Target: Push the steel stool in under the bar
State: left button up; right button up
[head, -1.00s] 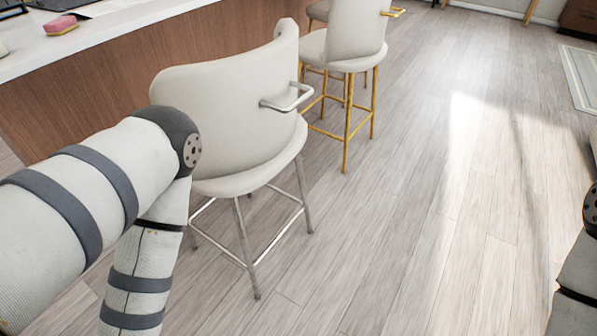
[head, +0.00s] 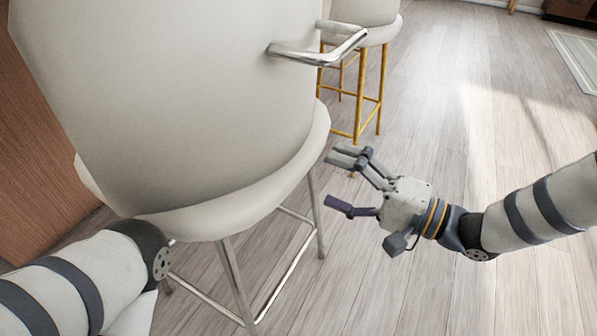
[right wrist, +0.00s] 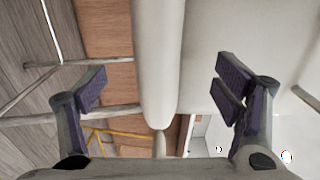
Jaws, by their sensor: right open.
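The steel stool fills the left of the head view, with a cream backrest (head: 180,100), a cream seat (head: 235,207), steel legs (head: 236,270) and a steel handle (head: 320,50) on its back. My right gripper (head: 335,182) is open and empty, just right of the seat and below the handle, its fingers pointing left toward the stool. In the right wrist view the pale seat edge (right wrist: 158,70) shows between the spread fingers; I cannot tell contact. My left forearm crosses the lower left, and its gripper is out of view.
The bar's brown wood side (head: 38,150) stands at the left, behind the stool. A second cream stool with gold legs (head: 360,95) stands beyond. The wooden floor (head: 450,120) to the right is clear, with a striped rug (head: 578,58) at the far right.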

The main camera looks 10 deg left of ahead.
aim_at(300, 170)
jog(key=b+x, duration=0.1)
jog(key=x, duration=0.7)
jog(key=shift+w+a+f+b, duration=0.1)
jog(key=shift+a+b, duration=0.05)
jog(key=shift+b, duration=0.15)
jog(key=shift+c, duration=0.3)
jog(key=c, duration=1.8)
jog(key=shift+f, duration=0.4)
jog(key=shift+c, duration=0.6)
